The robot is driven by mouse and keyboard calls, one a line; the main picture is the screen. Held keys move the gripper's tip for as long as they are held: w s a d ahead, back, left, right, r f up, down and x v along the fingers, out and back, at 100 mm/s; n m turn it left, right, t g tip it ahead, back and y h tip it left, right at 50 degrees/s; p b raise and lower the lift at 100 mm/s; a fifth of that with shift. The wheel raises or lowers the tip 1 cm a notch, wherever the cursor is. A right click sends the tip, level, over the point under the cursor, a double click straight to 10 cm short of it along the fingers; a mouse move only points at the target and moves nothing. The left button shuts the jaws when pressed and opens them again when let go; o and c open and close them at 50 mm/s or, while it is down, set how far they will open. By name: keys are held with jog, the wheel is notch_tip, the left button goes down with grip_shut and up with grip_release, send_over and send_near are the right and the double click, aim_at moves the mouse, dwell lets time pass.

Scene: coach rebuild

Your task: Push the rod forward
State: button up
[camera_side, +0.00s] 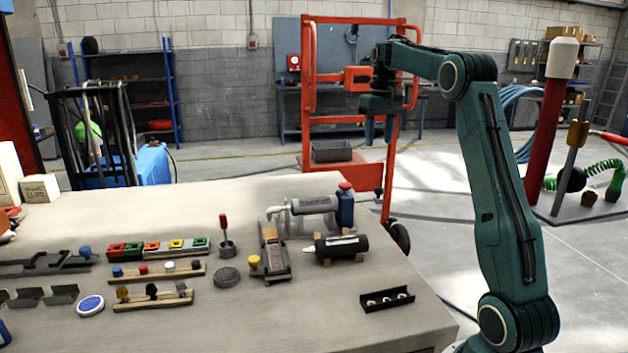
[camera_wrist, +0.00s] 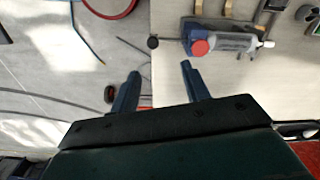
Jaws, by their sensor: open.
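A thin rod with a dark round knob (camera_side: 378,190) sticks out to the right of a blue block with a red cap (camera_side: 345,206), at the end of a grey cylinder (camera_side: 314,205) near the table's back right edge. In the wrist view the rod's knob (camera_wrist: 153,43) lies ahead of my fingertips, and the rod runs right to the blue block (camera_wrist: 187,32). My gripper (camera_side: 379,134) hangs above and behind the table edge, fingers down, apart from the rod. In the wrist view my gripper (camera_wrist: 160,76) is open, with nothing between its fingers.
A black cylinder on wooden blocks (camera_side: 341,246) and a black tray with small rings (camera_side: 387,299) stand nearby on the table (camera_side: 330,320). A red-handled stick in a grey cup (camera_side: 225,240) is left. A red trolley frame (camera_side: 306,100) stands behind the table.

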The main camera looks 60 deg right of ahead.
aim_at(379, 188)
jog(key=shift+s+d+f, duration=0.1)
jog(key=shift+d+f, duration=0.15)
jog(key=shift+d, duration=0.3)
jog(key=shift+s+d+f, duration=0.1)
jog(key=shift+d+f, duration=0.1)
jog(key=shift+d, duration=0.3)
jog(key=shift+f, duration=0.1)
jog(key=shift+f, duration=6.8)
jog(key=shift+c, duration=0.2)
jog(key=shift+w+a, duration=0.1)
grip_shut()
